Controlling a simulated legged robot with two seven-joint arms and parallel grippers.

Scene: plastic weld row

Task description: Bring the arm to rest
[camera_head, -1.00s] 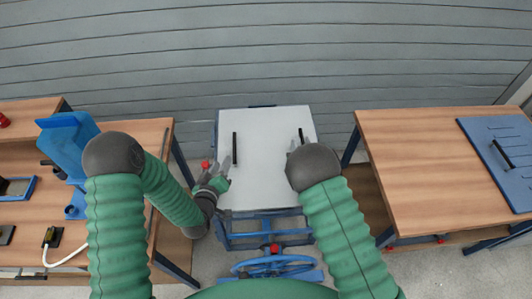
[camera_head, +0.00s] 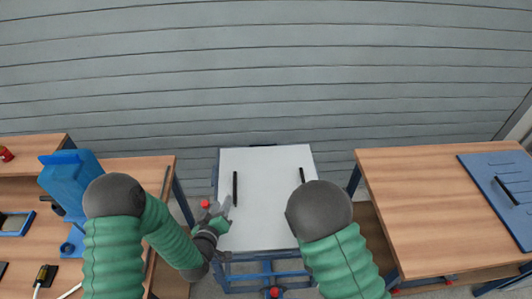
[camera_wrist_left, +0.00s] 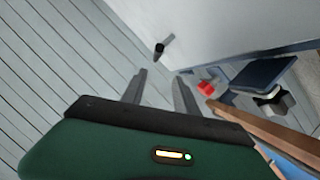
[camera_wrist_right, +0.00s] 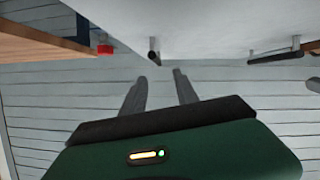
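My left gripper (camera_head: 222,207) is open and empty beside the left edge of a white panel (camera_head: 268,215), near its left black handle (camera_head: 235,188). The left wrist view shows the two fingers (camera_wrist_left: 160,82) apart with nothing between them. My right gripper is hidden behind its own dark arm joint in the head view. In the right wrist view its fingers (camera_wrist_right: 160,76) are apart and empty. The panel's handles (camera_wrist_right: 154,50) show beyond them there, apart from the fingers.
A wooden bench (camera_head: 430,220) with a blue plate (camera_head: 500,190) stands at the right. A left bench (camera_head: 135,170) carries a blue machine (camera_head: 70,180). A blue frame (camera_head: 265,268) stands below the panel. A grey slatted wall (camera_head: 270,70) is behind.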

